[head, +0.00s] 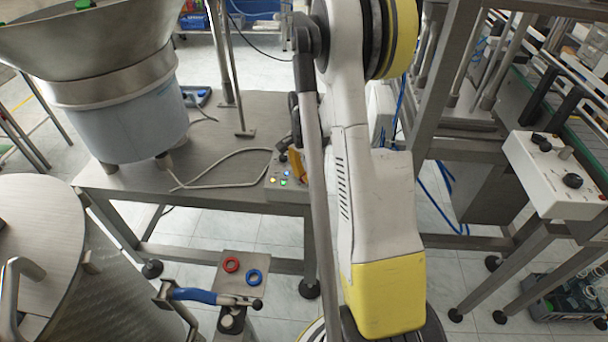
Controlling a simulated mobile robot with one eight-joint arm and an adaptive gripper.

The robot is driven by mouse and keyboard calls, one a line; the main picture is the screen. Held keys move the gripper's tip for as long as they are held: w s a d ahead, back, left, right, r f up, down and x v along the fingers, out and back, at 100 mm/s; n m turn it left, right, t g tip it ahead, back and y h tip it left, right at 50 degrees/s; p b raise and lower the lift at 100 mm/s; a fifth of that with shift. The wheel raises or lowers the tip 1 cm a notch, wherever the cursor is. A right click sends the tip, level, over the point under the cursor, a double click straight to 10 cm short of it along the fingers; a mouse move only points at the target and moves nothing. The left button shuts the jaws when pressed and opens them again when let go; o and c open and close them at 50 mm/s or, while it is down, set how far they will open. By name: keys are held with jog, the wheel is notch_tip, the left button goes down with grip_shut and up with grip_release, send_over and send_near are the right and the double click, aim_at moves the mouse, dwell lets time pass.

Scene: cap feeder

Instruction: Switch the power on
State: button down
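A small grey control box (271,187) sits at the right end of the steel table, with small lit yellow, green and pale lamps on its face. A yellow-orange part (297,163) shows at the box's right side; I cannot tell whether it is a switch or something else. Dark parts that look like my gripper (287,143) show just above the box, partly hidden behind my arm. I cannot make out the fingertips, whether they touch the box, or whether they are open. The right part of the box is hidden by my arm.
A large steel feeder bowl (120,100) stands on the left of the steel table (225,125), with a pale cable beside it. A steel drum (75,260) is at lower left. A stand holds red (231,265) and blue rings (255,276). A white control panel (555,175) is right.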

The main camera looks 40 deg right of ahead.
aim_at(303, 176)
jog(key=c, duration=1.5)
grip_release()
jog(key=shift+c, duration=0.2)
notch_tip(303, 176, up, 12)
jog(key=s+a+r+n+t+h, duration=0.1)
jog(key=s+a+r+n+t, duration=0.1)
jog(key=a+r+n, duration=0.45)
jog(key=s+a+r+n+t, duration=0.1)
jog(key=a+r, duration=0.2)
jog(key=a, duration=0.7)
jog(key=s+a+n+t+y, duration=0.1)
jog(key=s+a+n+t, duration=0.3)
jog(key=s+a+n, duration=0.4)
jog(key=s+a, duration=0.1)
jog(key=a, duration=0.3)
jog(key=shift+a, duration=0.35)
